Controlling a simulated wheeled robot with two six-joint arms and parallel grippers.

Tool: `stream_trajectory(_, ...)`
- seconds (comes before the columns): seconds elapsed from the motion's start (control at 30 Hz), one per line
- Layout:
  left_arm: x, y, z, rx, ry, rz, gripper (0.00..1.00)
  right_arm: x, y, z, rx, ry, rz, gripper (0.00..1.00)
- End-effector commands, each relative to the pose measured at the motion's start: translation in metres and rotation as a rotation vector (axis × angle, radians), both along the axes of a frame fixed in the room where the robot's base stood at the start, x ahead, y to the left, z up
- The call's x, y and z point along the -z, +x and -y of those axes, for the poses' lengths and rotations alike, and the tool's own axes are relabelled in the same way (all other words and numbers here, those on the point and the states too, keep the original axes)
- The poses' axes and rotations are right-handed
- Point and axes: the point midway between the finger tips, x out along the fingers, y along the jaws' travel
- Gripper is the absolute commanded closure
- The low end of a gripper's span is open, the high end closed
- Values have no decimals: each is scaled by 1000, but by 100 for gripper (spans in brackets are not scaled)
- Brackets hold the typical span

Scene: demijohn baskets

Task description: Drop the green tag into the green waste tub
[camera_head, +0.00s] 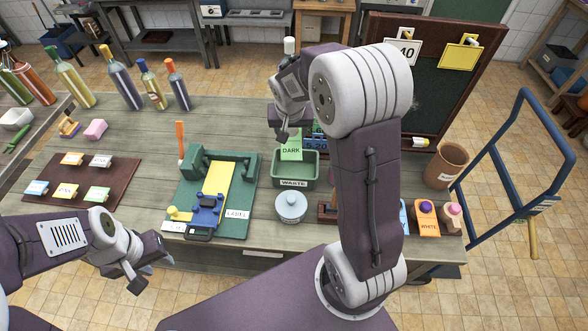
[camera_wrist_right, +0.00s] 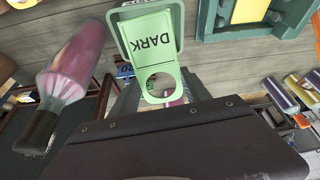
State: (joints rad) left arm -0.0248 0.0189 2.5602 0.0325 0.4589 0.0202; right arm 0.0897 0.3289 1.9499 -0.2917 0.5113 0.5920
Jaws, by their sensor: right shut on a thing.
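The green tag (camera_head: 292,150), a light green card printed DARK with a round hole at one end, hangs from my right gripper (camera_head: 284,136). In the right wrist view the tag (camera_wrist_right: 156,42) is held by its hole end, and the right gripper (camera_wrist_right: 160,92) is shut on it. The green waste tub (camera_head: 294,183), labelled WASTE, stands on the bench directly below the tag in the head view; the gap between them is hard to judge. My left gripper (camera_head: 150,272) is open and empty in front of the bench's near edge.
A brown board (camera_head: 82,182) with several tags lies at left. Bottles (camera_head: 122,82) stand behind. My right arm hides part of the bench.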

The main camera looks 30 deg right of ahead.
Motion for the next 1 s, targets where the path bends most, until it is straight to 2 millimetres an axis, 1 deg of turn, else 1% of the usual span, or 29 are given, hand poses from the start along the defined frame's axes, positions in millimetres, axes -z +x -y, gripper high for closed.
stream_trajectory(0.03,-5,0,0,0,0,0,64,-7,6,11,29,0,0,82)
stream_trajectory(0.13,-7,0,0,0,0,0,64,-9,15,32,77,3,-2,82)
stream_trajectory(0.17,-4,0,0,0,0,1,64,-3,17,38,89,3,-3,82)
stream_trajectory(0.2,3,0,0,0,0,1,64,8,17,42,95,3,-5,82)
stream_trajectory(0.3,16,0,0,0,0,0,64,30,17,44,98,1,-3,82)
stream_trajectory(0.4,26,0,0,0,0,0,64,47,17,45,100,3,-2,82)
stream_trajectory(0.5,32,0,0,0,0,0,64,58,17,45,98,2,-2,82)
stream_trajectory(0.77,33,0,0,0,0,0,64,62,17,44,98,2,-1,82)
stream_trajectory(0.87,40,0,0,0,0,0,64,71,16,44,98,3,-1,82)
stream_trajectory(1.0,57,0,0,0,0,0,64,90,16,44,99,3,-3,82)
